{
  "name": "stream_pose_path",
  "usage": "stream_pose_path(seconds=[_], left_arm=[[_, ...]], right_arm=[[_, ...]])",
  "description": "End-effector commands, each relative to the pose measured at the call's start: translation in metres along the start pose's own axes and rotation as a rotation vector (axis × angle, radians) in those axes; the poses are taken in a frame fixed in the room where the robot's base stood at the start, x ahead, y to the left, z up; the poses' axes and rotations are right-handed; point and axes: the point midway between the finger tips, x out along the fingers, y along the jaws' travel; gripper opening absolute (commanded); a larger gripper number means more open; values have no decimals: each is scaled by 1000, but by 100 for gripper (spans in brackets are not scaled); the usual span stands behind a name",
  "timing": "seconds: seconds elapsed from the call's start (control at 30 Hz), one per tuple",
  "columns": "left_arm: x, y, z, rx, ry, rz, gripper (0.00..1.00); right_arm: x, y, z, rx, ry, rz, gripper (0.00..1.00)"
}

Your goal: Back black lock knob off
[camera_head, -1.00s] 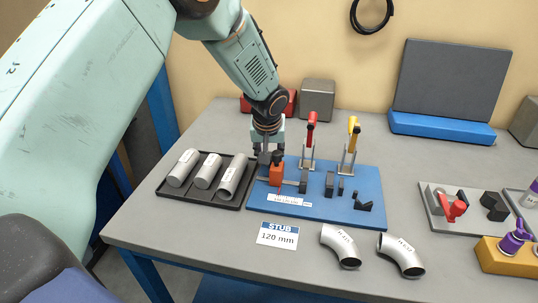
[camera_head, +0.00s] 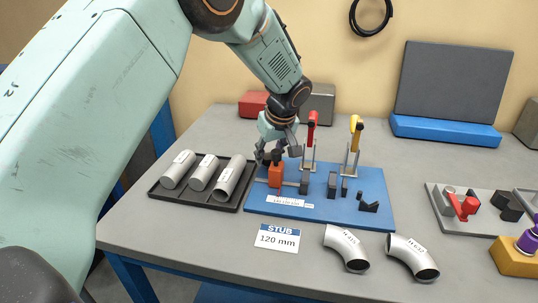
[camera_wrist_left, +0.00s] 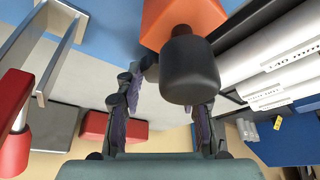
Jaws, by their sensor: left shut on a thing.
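The black lock knob (camera_head: 277,155) stands on top of the orange block (camera_head: 275,177) at the left end of the blue fixture board (camera_head: 330,216). My left gripper (camera_head: 279,151) reaches down at a tilt, its fingers on either side of the knob and shut on it. In the left wrist view the knob (camera_wrist_left: 189,70) shows large beside the orange block (camera_wrist_left: 178,18), and it hides part of the fingertips. My right gripper is not in view.
A black tray (camera_head: 193,199) with three grey tubes lies left of the board. A red-handled clamp (camera_head: 311,130) and a yellow-handled clamp (camera_head: 354,140) stand close on the right. Two metal elbows (camera_head: 346,248) lie in front. A red block (camera_head: 253,104) sits behind.

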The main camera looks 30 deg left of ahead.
Motion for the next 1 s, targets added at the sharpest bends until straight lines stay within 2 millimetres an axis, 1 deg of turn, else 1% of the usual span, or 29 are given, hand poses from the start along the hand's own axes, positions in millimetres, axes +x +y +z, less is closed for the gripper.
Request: stream_pose_path(seconds=[0.03,0.43,0.47,0.5,0.7,1.0], left_arm=[[2,-1,2,-5,-5,-6,6],[2,-1,3,-9,-6,-9,6],[2,-1,3,-9,-6,-9,40],[2,-1,3,-9,-6,-9,44],[1,-1,2,-8,-4,-7,61],[0,0,1,-8,-2,-5,61]], right_arm=[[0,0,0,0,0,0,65],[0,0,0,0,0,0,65],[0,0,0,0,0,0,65],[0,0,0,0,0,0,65],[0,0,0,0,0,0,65],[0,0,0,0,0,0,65]])
